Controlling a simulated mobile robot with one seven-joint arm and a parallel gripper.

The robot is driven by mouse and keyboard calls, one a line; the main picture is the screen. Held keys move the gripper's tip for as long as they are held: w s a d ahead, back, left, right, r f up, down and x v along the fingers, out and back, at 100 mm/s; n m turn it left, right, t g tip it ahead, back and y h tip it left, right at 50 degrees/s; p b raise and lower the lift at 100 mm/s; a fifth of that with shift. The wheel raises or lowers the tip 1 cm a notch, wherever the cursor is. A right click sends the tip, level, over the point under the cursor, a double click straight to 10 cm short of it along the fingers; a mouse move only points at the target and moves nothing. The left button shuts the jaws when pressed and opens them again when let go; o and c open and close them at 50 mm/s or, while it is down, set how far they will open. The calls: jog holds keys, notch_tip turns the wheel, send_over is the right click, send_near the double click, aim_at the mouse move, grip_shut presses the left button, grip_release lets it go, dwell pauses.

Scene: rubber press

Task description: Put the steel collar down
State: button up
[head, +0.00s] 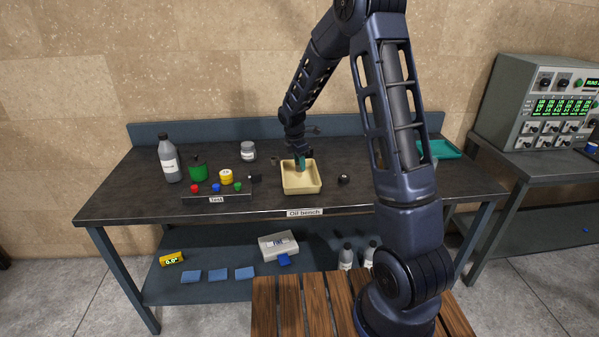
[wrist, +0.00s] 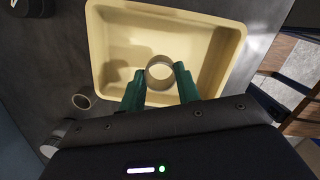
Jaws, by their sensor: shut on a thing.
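My gripper (head: 300,160) is over the cream tray (head: 313,187) on the oil bench. In the wrist view, the green fingers of my gripper (wrist: 159,78) are shut on a steel collar (wrist: 160,86), a short grey ring. The collar shows against the floor of the tray (wrist: 231,45). I cannot tell whether it touches the tray floor or hangs just above it. In the head view the collar is too small and too hidden to make out clearly.
Another ring (wrist: 84,98) lies on the bench, left of the tray. A small dark round part (head: 344,179) lies right of the tray. A grey jar (head: 248,151), a green container (head: 198,169) and a bottle (head: 170,160) stand to the left. A teal tray (head: 440,149) is at the right.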

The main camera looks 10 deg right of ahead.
jog(key=shift+f, duration=2.2)
jog(key=shift+f, duration=0.15)
jog(key=o, duration=1)
